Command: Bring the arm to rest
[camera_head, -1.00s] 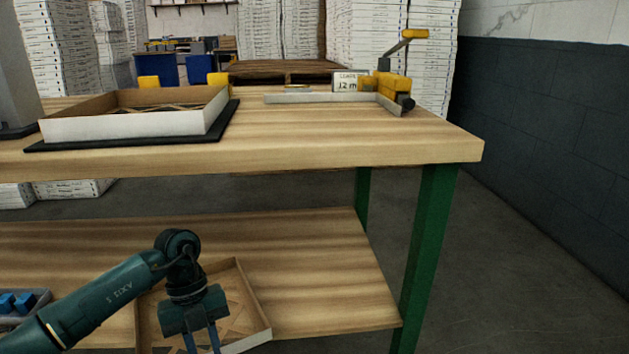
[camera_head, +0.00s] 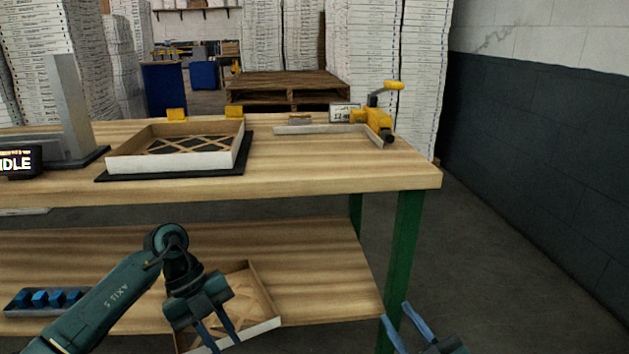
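My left gripper (camera_head: 227,347) hangs in front of the lower shelf, on the arm from the left. Its two blue fingers point down and are apart, with nothing seen between them. It overlaps a shallow open carton (camera_head: 262,292) with a lattice on the lower shelf (camera_head: 320,262); I cannot tell whether they touch. My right gripper (camera_head: 395,312) is at the bottom right edge, near the table's green leg (camera_head: 404,240). Its blue fingers are apart and empty. The rest of the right arm is out of view.
The wooden workbench (camera_head: 330,170) holds an open filter box (camera_head: 168,164) on a black mat (camera_head: 175,177), a yellow-handled tool (camera_head: 372,120) and a grey stand with a display (camera_head: 20,161). A tray of blue blocks (camera_head: 45,299) sits on the lower shelf. Floor at the right is clear.

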